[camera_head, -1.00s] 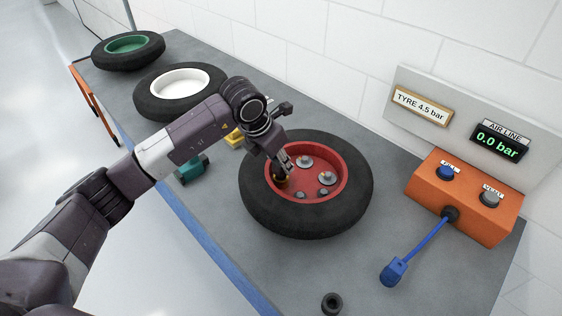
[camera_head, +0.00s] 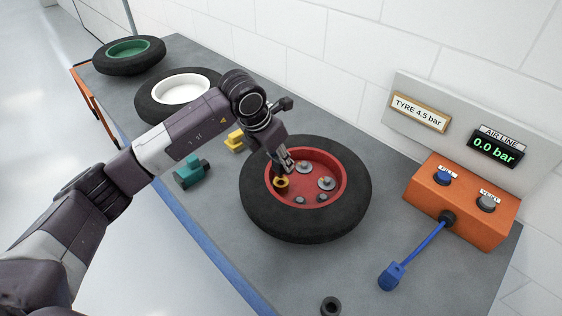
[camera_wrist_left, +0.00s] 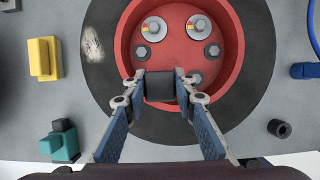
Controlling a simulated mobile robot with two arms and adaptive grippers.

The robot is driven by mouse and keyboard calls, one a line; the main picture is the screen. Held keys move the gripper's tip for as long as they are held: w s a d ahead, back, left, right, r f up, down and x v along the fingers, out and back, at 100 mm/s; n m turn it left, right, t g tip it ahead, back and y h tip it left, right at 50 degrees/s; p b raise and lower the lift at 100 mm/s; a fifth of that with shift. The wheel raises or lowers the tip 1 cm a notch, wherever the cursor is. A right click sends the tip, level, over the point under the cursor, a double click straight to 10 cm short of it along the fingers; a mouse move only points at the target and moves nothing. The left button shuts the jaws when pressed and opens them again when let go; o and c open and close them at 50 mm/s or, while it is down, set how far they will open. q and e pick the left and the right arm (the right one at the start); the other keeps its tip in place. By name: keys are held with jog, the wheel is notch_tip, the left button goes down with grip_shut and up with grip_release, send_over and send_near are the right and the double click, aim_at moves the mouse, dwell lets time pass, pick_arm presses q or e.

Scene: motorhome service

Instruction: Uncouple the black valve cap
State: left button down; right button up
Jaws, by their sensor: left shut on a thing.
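The wheel with the red rim (camera_head: 335,178) and black tyre (camera_head: 350,212) lies flat on the bench. My left gripper (camera_head: 285,165) reaches over the left part of the rim. In the left wrist view my left gripper (camera_wrist_left: 161,82) is shut on a dark cylindrical piece, which looks like the black valve cap (camera_wrist_left: 160,88). A gold ring with a dark middle (camera_head: 281,183) shows just below the fingertips; whether it touches the held piece I cannot tell. My right gripper is not in view.
Bolts and washers (camera_head: 326,183) sit inside the rim. Yellow (camera_head: 235,141) and teal (camera_head: 190,173) blocks lie left of the tyre. A black ring-shaped piece (camera_head: 331,306) and blue hose end (camera_head: 391,277) lie in front.

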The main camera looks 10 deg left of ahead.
pick_arm(q)
jog(key=shift+r, duration=0.4)
